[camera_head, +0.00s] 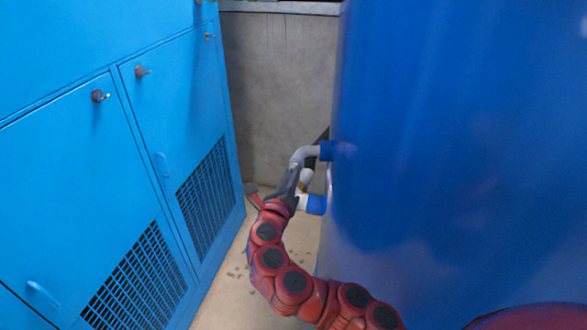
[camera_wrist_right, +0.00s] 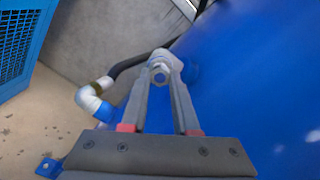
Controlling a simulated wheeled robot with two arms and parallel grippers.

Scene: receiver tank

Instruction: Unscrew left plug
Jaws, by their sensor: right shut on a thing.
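The blue tank (camera_head: 450,130) fills the right of the head view and shows in the wrist view (camera_wrist_right: 265,80). In the wrist view a small grey metal plug with a hexagonal face (camera_wrist_right: 160,74) sits between the fingertips of my right gripper (camera_wrist_right: 162,68), which is shut on it. The plug lies close to the tank's wall; whether its thread is engaged is hidden. My left gripper is in neither view.
A white elbow (camera_wrist_right: 90,98) with a dark hose is near the gripper. Blue cabinets (camera_head: 70,140) stand left; a concrete wall (camera_head: 275,90) closes the back.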

